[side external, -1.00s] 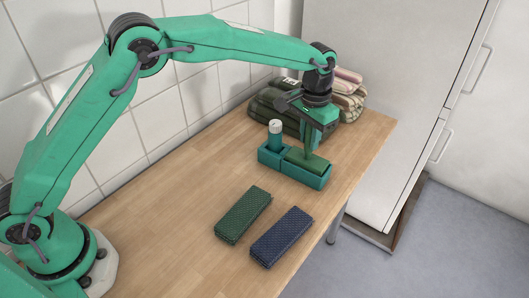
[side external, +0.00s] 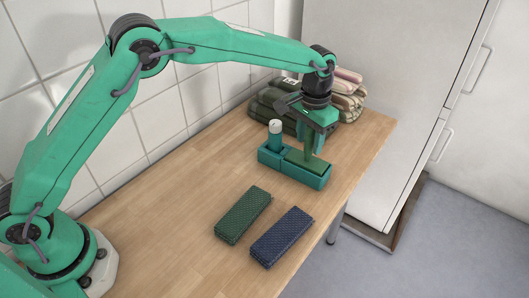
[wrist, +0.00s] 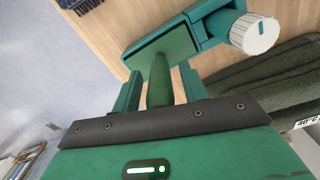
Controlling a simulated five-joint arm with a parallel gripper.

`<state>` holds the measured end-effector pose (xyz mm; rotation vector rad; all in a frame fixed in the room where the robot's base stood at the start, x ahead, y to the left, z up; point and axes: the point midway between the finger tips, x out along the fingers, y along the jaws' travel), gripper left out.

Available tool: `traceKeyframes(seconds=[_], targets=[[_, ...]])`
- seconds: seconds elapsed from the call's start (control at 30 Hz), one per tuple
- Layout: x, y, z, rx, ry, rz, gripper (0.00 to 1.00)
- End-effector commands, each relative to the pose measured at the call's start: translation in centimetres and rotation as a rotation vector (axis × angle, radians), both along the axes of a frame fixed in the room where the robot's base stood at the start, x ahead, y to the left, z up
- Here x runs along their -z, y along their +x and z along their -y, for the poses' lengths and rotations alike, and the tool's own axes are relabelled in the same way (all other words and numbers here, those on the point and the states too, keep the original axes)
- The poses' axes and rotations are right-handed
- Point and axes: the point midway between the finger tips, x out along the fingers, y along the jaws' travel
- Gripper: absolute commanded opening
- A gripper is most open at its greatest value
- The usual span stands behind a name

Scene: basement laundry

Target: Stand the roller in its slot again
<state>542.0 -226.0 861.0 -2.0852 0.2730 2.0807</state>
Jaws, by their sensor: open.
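A teal holder (side external: 303,177) with two compartments stands on the table near its far end. In its larger compartment sits a dark green piece with an upright round handle, which I take to be the roller (wrist: 160,84); its wide base lies inside the rim in the wrist view. In the side view the roller (side external: 318,164) is partly hidden by my gripper. My gripper (side external: 309,151) is open above the holder, with one finger on each side of the handle and a gap visible on both sides. The smaller compartment holds a teal cylinder with a white cap (side external: 275,127).
A green folded cloth (side external: 243,214) and a blue one (side external: 282,236) lie nearer on the wooden table (side external: 170,235). Folded towels (side external: 350,98) are stacked behind the holder, close to my gripper. A white cabinet (side external: 380,90) stands beyond the table's right edge.

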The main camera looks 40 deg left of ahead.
Motion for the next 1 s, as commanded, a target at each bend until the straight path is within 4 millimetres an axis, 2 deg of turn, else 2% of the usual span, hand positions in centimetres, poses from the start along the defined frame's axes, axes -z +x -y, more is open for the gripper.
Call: traceKeyframes(seconds=[0.27, 0.7, 1.0], targets=[[-2.1, 0.1, 0.0, 0.0, -0.002, 0.004, 0.43], [-9.0, 0.0, 0.0, 0.0, -0.001, 0.004, 0.43], [-11.9, 0.0, 0.0, 0.0, -0.001, 0.002, 0.43]])
